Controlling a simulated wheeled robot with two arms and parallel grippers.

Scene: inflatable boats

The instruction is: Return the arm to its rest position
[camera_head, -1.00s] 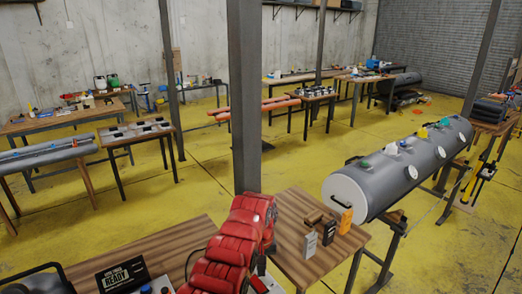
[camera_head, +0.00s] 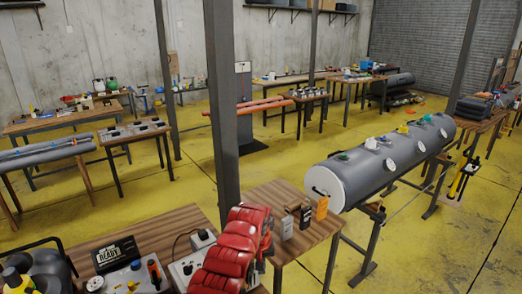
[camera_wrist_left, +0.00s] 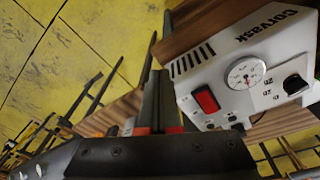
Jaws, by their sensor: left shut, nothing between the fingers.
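The fingers of my left gripper (camera_wrist_left: 157,92) show in the left wrist view, closed together and empty. They are beside a white box (camera_wrist_left: 225,62) with a gauge, a red switch and a black knob. I cannot tell from this view whether they touch it. My right gripper is not in view.
A table at centre holds small boxes, including an orange one (camera_head: 322,208). A dark steel post (camera_head: 222,120) stands close behind. A grey tube (camera_head: 385,162) lies at right. Yellow floor (camera_head: 420,250) is clear at lower right.

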